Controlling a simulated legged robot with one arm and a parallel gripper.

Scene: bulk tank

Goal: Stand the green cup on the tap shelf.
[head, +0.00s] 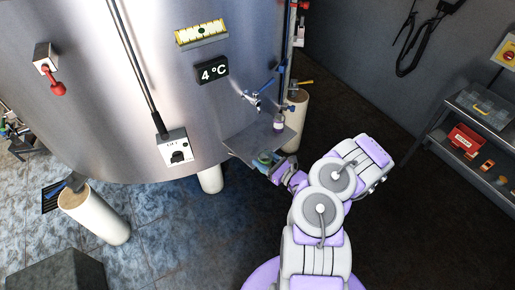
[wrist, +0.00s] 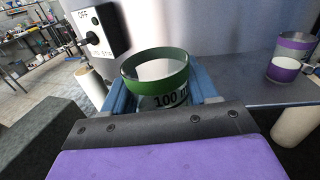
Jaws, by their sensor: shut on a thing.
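The green cup (wrist: 155,88), marked "100 m" in the part that shows, stands upright between the blue fingers of my gripper (wrist: 157,98) in the wrist view. My gripper is shut on it. The grey shelf also shows in the wrist view (wrist: 238,94), right of the cup. I cannot tell whether the cup's base touches the shelf.
A switch box (head: 175,148) hangs left of the shelf. The shelf between the cups is clear.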

